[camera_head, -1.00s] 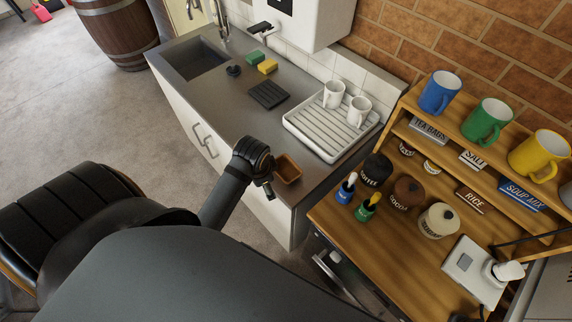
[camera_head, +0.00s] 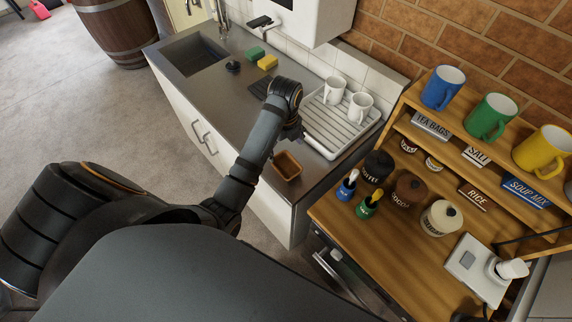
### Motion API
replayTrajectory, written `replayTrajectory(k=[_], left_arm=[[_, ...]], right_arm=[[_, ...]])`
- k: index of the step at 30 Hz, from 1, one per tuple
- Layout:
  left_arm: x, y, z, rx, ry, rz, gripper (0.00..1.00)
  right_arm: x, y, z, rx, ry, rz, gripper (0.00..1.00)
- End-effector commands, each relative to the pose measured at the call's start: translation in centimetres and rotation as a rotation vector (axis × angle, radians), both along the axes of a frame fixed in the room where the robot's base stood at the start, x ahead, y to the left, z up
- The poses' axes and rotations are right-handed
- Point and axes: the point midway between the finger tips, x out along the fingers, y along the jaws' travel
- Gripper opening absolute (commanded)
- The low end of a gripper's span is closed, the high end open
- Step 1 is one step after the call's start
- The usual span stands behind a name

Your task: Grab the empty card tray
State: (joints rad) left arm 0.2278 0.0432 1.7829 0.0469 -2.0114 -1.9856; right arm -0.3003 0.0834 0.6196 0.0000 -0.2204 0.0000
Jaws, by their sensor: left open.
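A small brown, open-topped tray (camera_head: 287,165) sits at the near front corner of the steel counter. Its inside looks empty. My left gripper (camera_head: 297,132) is beyond the tray, over the near left edge of the white drying rack (camera_head: 319,146). The gripper is open and apart from the tray, and its fingers are small and partly hidden by my wrist. My right gripper does not show.
Two white mugs (camera_head: 334,90) stand on the rack. At the right, a wooden shelf unit (camera_head: 400,234) holds jars and coloured mugs.

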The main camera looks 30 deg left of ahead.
Motion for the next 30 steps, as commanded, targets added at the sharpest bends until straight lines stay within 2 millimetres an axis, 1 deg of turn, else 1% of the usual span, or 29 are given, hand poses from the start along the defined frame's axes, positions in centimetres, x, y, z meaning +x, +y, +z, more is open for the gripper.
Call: replayTrajectory(k=[1,3,6,9,11,14,18,22,28,30], left_arm=[[0.0,0.0,-1.9,0.0,0.0,0.0,0.91],[0.0,0.0,-3.1,0.0,0.0,0.001,0.91],[0.0,0.0,-3.7,0.0,-0.001,0.001,0.91],[0.0,0.0,-3.4,0.0,-0.001,0.002,0.91],[0.0,0.0,-3.7,0.0,-0.001,0.002,0.91],[-0.1,-0.1,-4.9,0.0,0.0,0.002,0.91],[-0.3,-0.3,-7.4,0.0,0.0,0.002,0.91],[-0.3,-0.3,-8.6,0.0,0.001,0.002,0.91],[-0.2,-0.3,-8.5,0.0,-0.001,0.002,0.91],[-0.2,-0.3,-8.5,0.0,-0.001,0.002,0.82]], right_arm=[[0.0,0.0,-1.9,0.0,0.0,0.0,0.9],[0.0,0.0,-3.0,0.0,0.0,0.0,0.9],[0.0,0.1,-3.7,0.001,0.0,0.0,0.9],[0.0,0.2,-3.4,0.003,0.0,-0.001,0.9],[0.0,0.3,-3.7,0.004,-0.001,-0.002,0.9],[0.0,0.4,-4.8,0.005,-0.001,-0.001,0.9],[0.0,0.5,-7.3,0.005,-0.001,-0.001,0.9],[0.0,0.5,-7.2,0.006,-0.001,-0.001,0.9],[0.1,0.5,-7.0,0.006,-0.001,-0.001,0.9],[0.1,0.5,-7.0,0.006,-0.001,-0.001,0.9]])
